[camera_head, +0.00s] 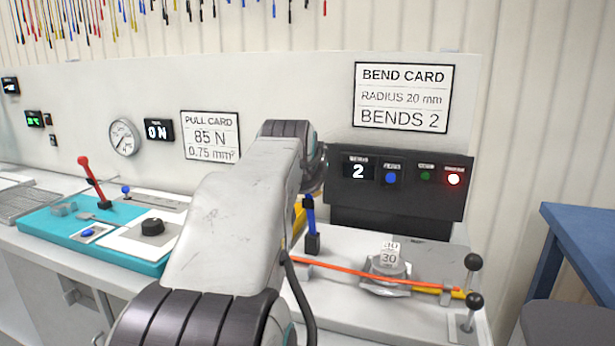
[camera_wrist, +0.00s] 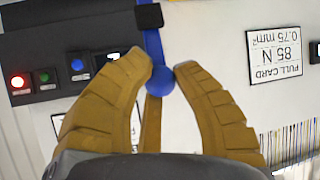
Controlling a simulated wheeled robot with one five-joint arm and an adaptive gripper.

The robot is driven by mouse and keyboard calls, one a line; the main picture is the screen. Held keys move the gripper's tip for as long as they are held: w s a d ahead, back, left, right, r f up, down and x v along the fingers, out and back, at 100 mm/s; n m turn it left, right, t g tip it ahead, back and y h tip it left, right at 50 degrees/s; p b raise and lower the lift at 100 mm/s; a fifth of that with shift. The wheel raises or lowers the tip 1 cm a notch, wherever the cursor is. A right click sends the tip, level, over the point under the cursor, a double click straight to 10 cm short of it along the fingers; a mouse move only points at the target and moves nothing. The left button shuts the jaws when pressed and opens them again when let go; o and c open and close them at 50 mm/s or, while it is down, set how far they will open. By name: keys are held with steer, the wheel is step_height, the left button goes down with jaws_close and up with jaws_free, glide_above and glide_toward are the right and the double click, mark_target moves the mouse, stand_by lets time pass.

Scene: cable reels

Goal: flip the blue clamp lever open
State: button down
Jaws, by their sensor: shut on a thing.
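The blue clamp lever (camera_head: 309,213) stands nearly upright on a black base at the back left of the bend station. In the wrist view its round blue knob (camera_wrist: 162,81) sits between the fingers of my gripper (camera_wrist: 160,68), with the blue bar running up to a black block. In the head view my arm hides most of the gripper; only a yellowish sliver of a finger shows beside the lever.
An orange cable (camera_head: 370,279) runs across the bend plate past a round former (camera_head: 388,266) marked 30. Two black-knobbed levers (camera_head: 473,282) stand at the right. The control box (camera_head: 398,185) is behind, its display showing 2 and its red lamp lit. A teal pull station (camera_head: 70,228) is at left.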

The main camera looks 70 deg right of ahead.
steer(key=shift+w+d+r, duration=0.1)
steer(key=shift+d+r, duration=0.05)
steer(key=c, duration=1)
jaws_free()
steer(key=shift+w+d+f, duration=0.1)
steer(key=shift+d+f, duration=0.1)
steer(key=shift+o, duration=0.2)
steer(key=shift+a, duration=0.1)
steer(key=v, duration=1.2)
steer(key=shift+f, duration=0.1)
